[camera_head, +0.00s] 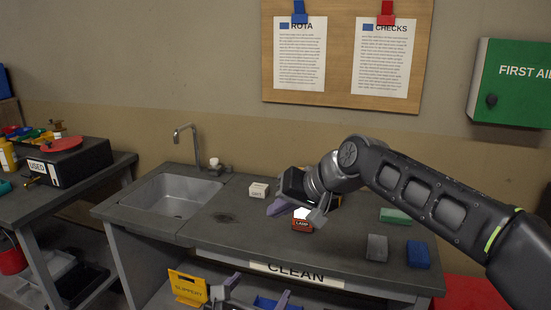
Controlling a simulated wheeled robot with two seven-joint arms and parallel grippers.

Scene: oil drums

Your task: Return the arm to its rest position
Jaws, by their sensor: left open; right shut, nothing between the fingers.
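My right arm (420,190) comes in from the right and reaches over the grey worktop marked CLEAN (250,235). Its gripper (292,209) is shut with nothing in it, above the middle of the worktop. A small red and white labelled box (302,225) shows just below the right gripper and is partly hidden by it; I cannot tell whether they touch. My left gripper (252,294) is at the bottom edge, in front of the worktop's front edge. It is open, and only its fingers show.
A sink with a tap (172,195) is left of the worktop. A yellow sign (187,287) is below. A first aid cabinet (515,82) hangs right.

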